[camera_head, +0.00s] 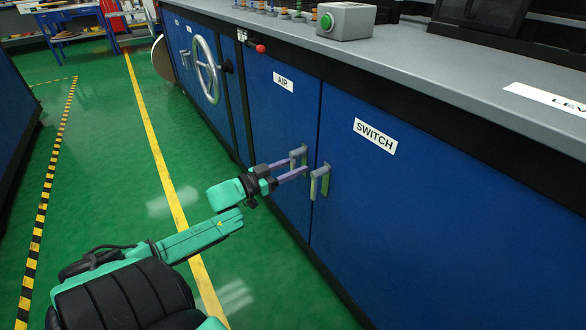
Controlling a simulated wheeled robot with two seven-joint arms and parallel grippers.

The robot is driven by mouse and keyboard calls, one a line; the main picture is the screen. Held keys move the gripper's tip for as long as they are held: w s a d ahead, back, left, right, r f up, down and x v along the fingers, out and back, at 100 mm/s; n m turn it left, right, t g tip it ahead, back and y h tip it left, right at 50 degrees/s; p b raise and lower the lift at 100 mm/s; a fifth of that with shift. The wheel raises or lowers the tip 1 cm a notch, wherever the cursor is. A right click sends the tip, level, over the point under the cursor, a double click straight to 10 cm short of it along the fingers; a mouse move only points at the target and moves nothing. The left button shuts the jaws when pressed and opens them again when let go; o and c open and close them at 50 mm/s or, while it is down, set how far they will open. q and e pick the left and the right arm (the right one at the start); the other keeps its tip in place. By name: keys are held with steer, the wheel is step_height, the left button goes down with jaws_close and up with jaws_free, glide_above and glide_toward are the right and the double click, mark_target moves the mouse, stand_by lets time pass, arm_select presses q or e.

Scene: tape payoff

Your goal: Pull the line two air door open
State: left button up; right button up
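The blue door labelled AIR (272,120) is closed, flush with the cabinet front. Its small grey handle (298,155) stands out near its right edge. My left gripper (299,168) reaches in from the left with its fingertips at this handle. A gap shows between the two purple-grey fingers. The handle's lower end is close to or between the fingertips; I cannot tell whether they touch it. My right gripper is not in view.
The blue SWITCH door (420,215) is closed to the right, its grey handle (319,182) close beside my fingertips. A handwheel (206,68) and a red knob (260,48) are further left. The grey counter (420,60) overhangs the doors. The green floor (120,150) left is clear.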

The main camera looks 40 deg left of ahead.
arm_select(q)
jaws_close()
steer(key=shift+f, duration=0.1)
stand_by(1.2)
